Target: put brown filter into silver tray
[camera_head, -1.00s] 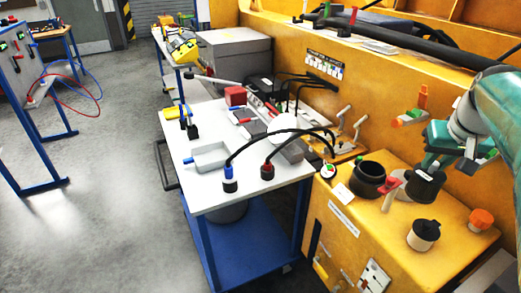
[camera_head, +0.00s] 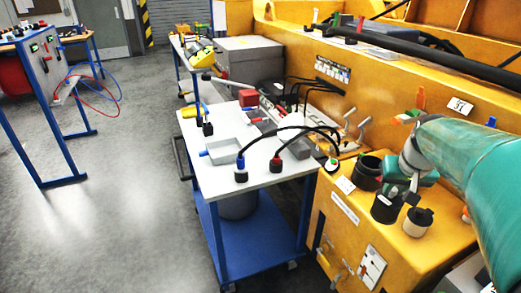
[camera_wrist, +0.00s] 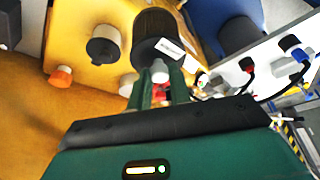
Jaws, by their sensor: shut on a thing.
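The brown filter (camera_head: 386,209) looks like a very dark cylinder with a white label and a pale knob on top. My gripper (camera_head: 398,186) is shut on it by the knob and holds it at the yellow casting. The filter also shows large beyond my fingers in the wrist view (camera_wrist: 155,25), with my gripper (camera_wrist: 160,84) at its knob. I cannot tell whether its base touches the casting. The silver tray (camera_head: 222,157) is a shallow grey tray with a blue handle, on the white cart top to the left. No object shows in it.
Black cables (camera_head: 285,130) arch over the cart (camera_head: 225,187) near the tray.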

